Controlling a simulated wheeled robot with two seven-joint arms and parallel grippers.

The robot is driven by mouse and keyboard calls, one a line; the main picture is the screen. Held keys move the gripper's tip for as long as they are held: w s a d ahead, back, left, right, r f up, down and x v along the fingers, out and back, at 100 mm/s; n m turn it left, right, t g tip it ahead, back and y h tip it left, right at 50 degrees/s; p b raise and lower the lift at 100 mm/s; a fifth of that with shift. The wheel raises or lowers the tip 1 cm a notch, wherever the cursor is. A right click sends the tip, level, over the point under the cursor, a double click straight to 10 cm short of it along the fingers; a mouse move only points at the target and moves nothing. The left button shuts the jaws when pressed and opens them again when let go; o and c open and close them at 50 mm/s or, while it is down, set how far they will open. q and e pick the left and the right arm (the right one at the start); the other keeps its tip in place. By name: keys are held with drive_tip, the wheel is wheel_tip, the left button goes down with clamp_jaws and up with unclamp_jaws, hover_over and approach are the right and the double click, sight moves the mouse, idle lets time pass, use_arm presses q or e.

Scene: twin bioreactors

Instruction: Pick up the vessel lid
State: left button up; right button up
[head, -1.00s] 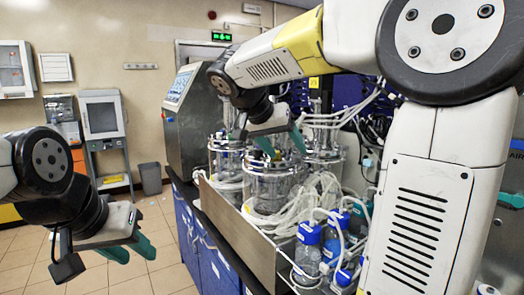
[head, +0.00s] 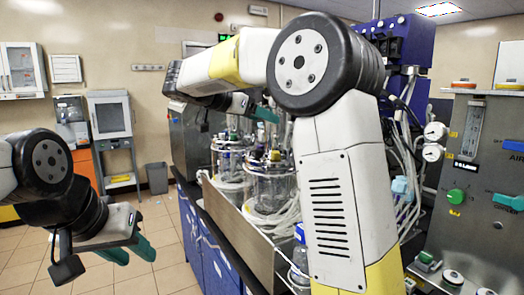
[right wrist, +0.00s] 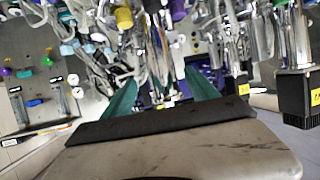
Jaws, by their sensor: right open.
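Two glass vessels with metal lids and fittings stand behind a low steel panel in the head view. The nearer vessel (head: 268,190) has its lid (head: 272,166) seated on top, crowded with ports and tubes. The farther vessel (head: 229,160) is partly covered by the nearer one. My right gripper (head: 254,108) is open and empty, with teal fingers above the lids and apart from them. In the right wrist view, its spread fingers (right wrist: 160,95) point at a tilted clutter of fittings; no lid is clear there. My left gripper (head: 130,251) is open and empty over the floor at left.
The steel panel (head: 240,232) edges the blue-fronted bench (head: 205,250). White tubes and a blue-capped bottle (head: 299,245) crowd the bench beside my right arm. A control panel with knobs (head: 480,190) stands at right. The floor at left is clear around a grey bin (head: 156,178).

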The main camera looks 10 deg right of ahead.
sight(272, 129)
drive_tip(key=x, duration=0.5)
drive_tip(key=shift+w+d+f, duration=0.15)
drive_tip(key=shift+w, duration=0.2)
clamp_jaws()
drive_tip(key=shift+r, duration=0.25)
